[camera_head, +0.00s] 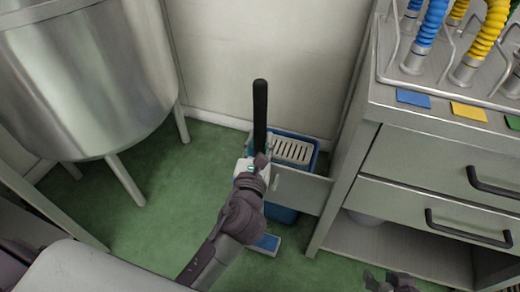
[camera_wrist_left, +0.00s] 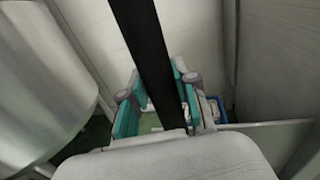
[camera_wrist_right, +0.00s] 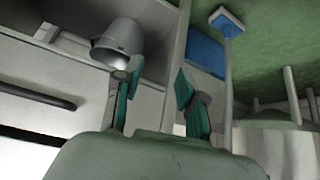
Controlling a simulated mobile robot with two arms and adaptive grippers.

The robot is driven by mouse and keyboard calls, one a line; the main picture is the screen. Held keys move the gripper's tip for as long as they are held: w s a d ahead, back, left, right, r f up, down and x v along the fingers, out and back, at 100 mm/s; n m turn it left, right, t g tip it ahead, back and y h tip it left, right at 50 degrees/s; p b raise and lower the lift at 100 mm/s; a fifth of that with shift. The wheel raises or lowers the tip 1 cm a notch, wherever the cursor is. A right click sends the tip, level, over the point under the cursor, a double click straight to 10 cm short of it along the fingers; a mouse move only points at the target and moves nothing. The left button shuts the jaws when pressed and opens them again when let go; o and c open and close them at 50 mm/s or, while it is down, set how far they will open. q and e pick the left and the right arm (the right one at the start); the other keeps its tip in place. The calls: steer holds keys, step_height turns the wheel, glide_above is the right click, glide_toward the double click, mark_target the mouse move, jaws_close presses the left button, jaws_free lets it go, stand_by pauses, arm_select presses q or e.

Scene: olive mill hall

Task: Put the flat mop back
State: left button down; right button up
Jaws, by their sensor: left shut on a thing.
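The flat mop stands nearly upright, with its black handle (camera_head: 260,112) at the top and its blue and white head (camera_head: 267,243) low, near the green floor. My left gripper (camera_head: 258,163) is shut on the handle below its top end. The left wrist view shows the black handle (camera_wrist_left: 150,55) running between the fingers. The right wrist view shows the mop head (camera_wrist_right: 227,19) and its pale pole (camera_wrist_right: 228,85). My right gripper (camera_wrist_right: 153,80) is open and empty. It shows at the bottom edge in the head view (camera_head: 392,282), in front of the cabinet.
A blue bucket (camera_head: 308,160) with a pale slotted wringer (camera_head: 293,151) stands by the wall, behind a grey metal panel (camera_head: 300,191). A steel drawer cabinet (camera_head: 420,160) is right, a metal pail (camera_wrist_right: 120,40) on its lower shelf. A steel tank (camera_head: 85,80) stands left.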

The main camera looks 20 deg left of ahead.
arm_select(q)
steer(key=shift+f+b, duration=0.35)
steer(key=shift+f, duration=0.45)
arm_select(e)
steer(key=w+r+t, duration=0.1)
steer(key=w+a+r+t, duration=0.1)
steer(key=w, duration=0.1)
steer(key=w+r+t, duration=0.1)
steer(key=shift+w+a+y, duration=0.3)
steer(key=shift+y, duration=0.1)
arm_select(q)
steer(key=shift+f, duration=0.1)
arm_select(e)
steer(key=shift+w, duration=0.1)
arm_select(q)
steer(key=c, duration=0.9)
jaws_free()
steer(key=shift+o, duration=0.2)
